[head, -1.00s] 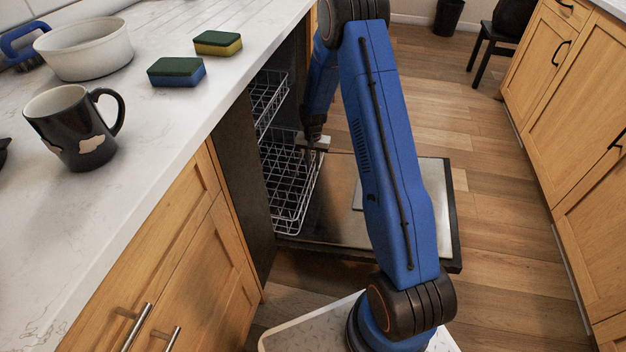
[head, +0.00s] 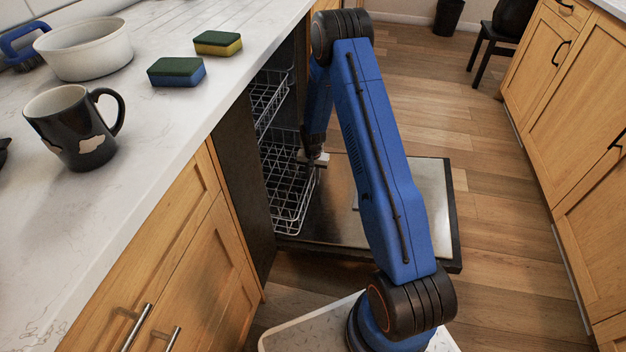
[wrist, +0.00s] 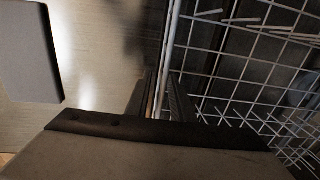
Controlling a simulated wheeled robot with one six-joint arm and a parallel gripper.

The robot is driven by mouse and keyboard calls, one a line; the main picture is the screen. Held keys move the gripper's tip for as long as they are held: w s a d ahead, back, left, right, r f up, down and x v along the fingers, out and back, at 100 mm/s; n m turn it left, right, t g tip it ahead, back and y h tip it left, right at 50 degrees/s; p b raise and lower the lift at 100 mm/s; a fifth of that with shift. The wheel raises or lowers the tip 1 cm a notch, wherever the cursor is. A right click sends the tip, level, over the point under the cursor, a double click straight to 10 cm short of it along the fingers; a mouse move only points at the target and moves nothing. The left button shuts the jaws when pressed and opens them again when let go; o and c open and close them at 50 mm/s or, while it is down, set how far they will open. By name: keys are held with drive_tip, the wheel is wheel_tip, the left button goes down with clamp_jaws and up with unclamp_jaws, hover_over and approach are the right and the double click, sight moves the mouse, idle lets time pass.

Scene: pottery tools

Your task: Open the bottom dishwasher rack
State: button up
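The bottom dishwasher rack (head: 287,205) is a white wire basket low in the dishwasher, its front edge reaching over the lowered door (head: 335,222). My gripper (head: 315,165) points down at the upper front edge of this rack. In the wrist view, the rack wires (wrist: 235,75) fill the right side. My two dark fingers (wrist: 162,97) are close together, with a pale rack wire running between them. Whether they clamp it cannot be told. The fingertips are small and partly hidden in the head view.
The upper rack (head: 266,97) sits inside the dishwasher above. The counter (head: 165,125) on the left holds a mug (head: 75,130), a white bowl (head: 85,50) and two sponges (head: 176,72). Wood floor (head: 500,230) is clear to the right, up to the opposite cabinets (head: 575,110).

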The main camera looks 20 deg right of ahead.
clamp_jaws()
idle(1.3)
